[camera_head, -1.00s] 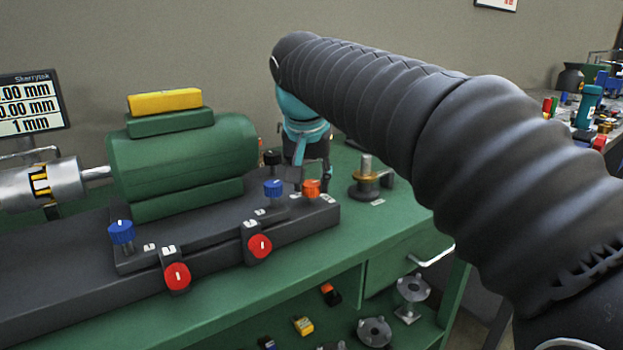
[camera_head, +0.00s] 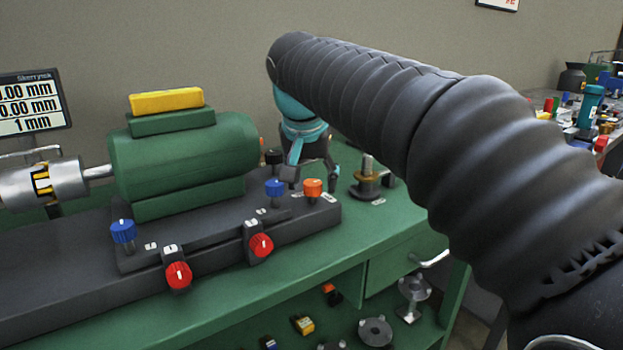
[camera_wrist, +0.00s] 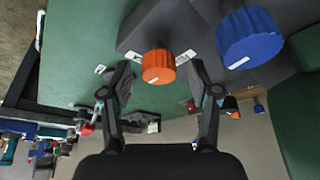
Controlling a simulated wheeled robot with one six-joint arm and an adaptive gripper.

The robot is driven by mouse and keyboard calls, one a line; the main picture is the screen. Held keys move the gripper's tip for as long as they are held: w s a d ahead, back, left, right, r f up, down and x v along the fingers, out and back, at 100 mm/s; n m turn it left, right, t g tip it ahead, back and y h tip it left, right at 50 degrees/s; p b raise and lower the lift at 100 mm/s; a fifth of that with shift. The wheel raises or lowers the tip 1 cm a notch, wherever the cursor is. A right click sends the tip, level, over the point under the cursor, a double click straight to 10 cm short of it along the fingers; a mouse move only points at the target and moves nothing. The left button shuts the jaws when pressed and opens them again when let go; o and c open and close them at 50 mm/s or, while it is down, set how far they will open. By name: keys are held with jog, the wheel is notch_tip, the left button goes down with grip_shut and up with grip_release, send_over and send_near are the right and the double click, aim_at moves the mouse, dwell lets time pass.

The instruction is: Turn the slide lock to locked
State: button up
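An orange knob (camera_head: 313,187) with a white mark on its face stands at the right end of the dark slide base (camera_head: 225,232). No readable label confirms which knob is the slide lock. In the wrist view the orange knob (camera_wrist: 158,66) lies between and just beyond the fingertips, with free space on both sides. My gripper (camera_wrist: 160,92) is open and empty, its fingers spread apart. In the head view my gripper (camera_head: 312,176) is just behind the orange knob, partly hidden by it.
A blue knob (camera_head: 274,188) stands left of the orange one, with a black knob (camera_head: 273,157) behind. Two red knobs (camera_head: 261,245) are on the base's front. A green motor block (camera_head: 185,155) is left. A post fixture (camera_head: 368,180) stands right on the green bench (camera_head: 370,232).

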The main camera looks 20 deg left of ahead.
jog(key=v, duration=1.2)
